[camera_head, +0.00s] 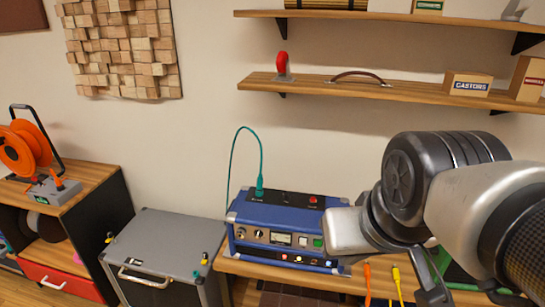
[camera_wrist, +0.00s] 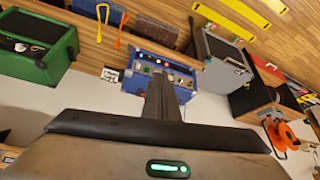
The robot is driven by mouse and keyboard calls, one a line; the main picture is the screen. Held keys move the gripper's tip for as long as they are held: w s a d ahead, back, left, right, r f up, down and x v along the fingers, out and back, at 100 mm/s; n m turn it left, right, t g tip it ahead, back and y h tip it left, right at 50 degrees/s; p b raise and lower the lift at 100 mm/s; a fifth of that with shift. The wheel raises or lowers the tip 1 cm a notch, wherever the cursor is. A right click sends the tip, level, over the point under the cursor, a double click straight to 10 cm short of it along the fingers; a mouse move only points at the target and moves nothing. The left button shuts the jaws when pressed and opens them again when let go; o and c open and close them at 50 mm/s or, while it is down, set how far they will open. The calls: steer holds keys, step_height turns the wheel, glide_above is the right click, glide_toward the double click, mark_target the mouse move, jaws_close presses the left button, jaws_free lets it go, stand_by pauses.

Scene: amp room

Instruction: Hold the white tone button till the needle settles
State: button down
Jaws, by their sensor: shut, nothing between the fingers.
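The blue amp unit (camera_head: 262,217) stands on a wooden bench against the wall, with a small pale meter (camera_head: 281,239), knobs and a green button (camera_head: 318,242) on its front. The needle is too small to read. The blue unit also shows, turned over, in the wrist view (camera_wrist: 130,79). My gripper (camera_wrist: 163,78) is shut and empty, its fingers pointing at the unit and covering part of its front. Contact cannot be told.
A teal cable (camera_head: 233,160) rises from the unit's top. A grey case (camera_head: 165,245) stands left of it. An orange cable (camera_head: 367,280) and a yellow one (camera_head: 397,282) hang at right. A green amp (camera_wrist: 40,50) shows in the wrist view. Shelves (camera_head: 330,88) run above.

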mark_target(303, 242)
stand_by(0.6)
steer(key=w+a+f+m+t+b, duration=0.1)
steer(key=w+f+m+b, duration=0.3)
steer(key=w+f+b, duration=0.3)
steer(key=w+a+f+m+t+y+b, duration=0.1)
steer(key=w+f+m+b, duration=0.4)
steer(key=f, duration=1.1)
steer(key=w+a+f+m+t+b, duration=0.1)
steer(key=w+f+m+b, duration=0.4)
steer(key=w+f+b, duration=0.5)
steer(key=shift+f+t, duration=0.6)
steer(key=shift+f, duration=0.05)
steer(key=shift+w+d, duration=0.1)
steer(key=w+d+p, duration=0.2)
steer(key=w, duration=0.6)
steer(key=shift+w+d, duration=0.15)
